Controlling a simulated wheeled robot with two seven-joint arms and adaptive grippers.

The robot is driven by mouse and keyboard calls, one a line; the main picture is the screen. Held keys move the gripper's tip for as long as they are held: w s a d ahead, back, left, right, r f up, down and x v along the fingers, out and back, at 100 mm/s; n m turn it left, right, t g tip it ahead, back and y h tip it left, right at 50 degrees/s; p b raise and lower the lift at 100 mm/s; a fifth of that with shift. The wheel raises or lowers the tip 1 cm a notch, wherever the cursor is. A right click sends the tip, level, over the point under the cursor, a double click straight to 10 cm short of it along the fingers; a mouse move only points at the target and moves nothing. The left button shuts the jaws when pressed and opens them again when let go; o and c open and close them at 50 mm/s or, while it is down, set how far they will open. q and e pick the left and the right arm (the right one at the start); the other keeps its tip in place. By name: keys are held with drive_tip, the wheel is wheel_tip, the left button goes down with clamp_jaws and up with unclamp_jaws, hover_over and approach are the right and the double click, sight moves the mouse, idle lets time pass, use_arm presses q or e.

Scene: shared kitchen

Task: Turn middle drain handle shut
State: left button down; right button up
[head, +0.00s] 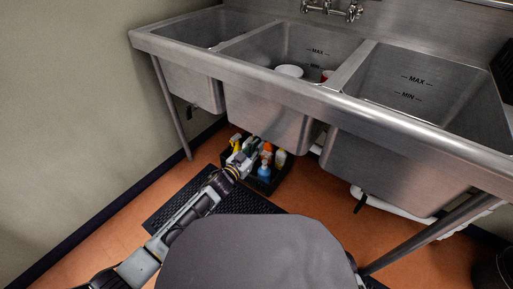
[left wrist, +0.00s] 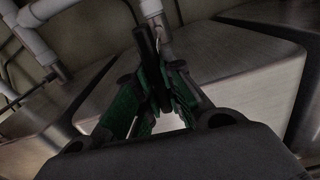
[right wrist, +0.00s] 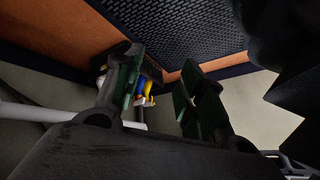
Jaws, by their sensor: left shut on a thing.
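The middle sink basin (head: 262,112) hangs in the centre of the head view. My left gripper (head: 243,161) is at its underside, in front of the bottles. In the left wrist view the green-padded fingers of my left gripper (left wrist: 160,95) are shut on a dark bar-like drain handle (left wrist: 146,48), which sticks up between them beside a white drain pipe (left wrist: 152,8). The head view does not show this handle clearly. My right gripper (right wrist: 160,95) shows only in the right wrist view, with its fingers apart and nothing between them.
A black crate (head: 270,186) of bottles stands on the floor below the middle basin. Another black handle (head: 360,203) hangs under the right basin (head: 392,165) by white pipes. A metal leg (head: 172,108) stands at left. A black mat (head: 205,205) covers the floor.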

use_arm(q)
drive_tip(key=shift+s+d+m+p, duration=0.1)
drive_tip(key=shift+m+p, duration=0.45)
drive_tip(key=shift+m, duration=0.55)
drive_tip(key=shift+d+m, duration=0.1)
drive_tip(key=shift+m, duration=0.7)
drive_tip(key=shift+m+p, duration=0.45)
drive_tip(key=shift+m, duration=0.35)
drive_tip(key=m, duration=0.4)
drive_tip(key=f+m, duration=0.1)
drive_tip(key=m, duration=0.3)
drive_tip(key=m+b, duration=0.1)
drive_tip(key=m, duration=0.2)
drive_tip(key=shift+s+d+f+m, duration=0.15)
drive_tip(key=shift+s+d+m, duration=0.15)
drive_tip(key=shift+m, duration=0.1)
use_arm(e)
drive_tip(key=shift+s+d+r, duration=0.15)
drive_tip(key=shift+d+r, duration=0.05)
drive_tip(key=shift+r, duration=0.65)
drive_tip(key=shift+d+f+g, duration=0.1)
drive_tip(key=shift+g, duration=0.2)
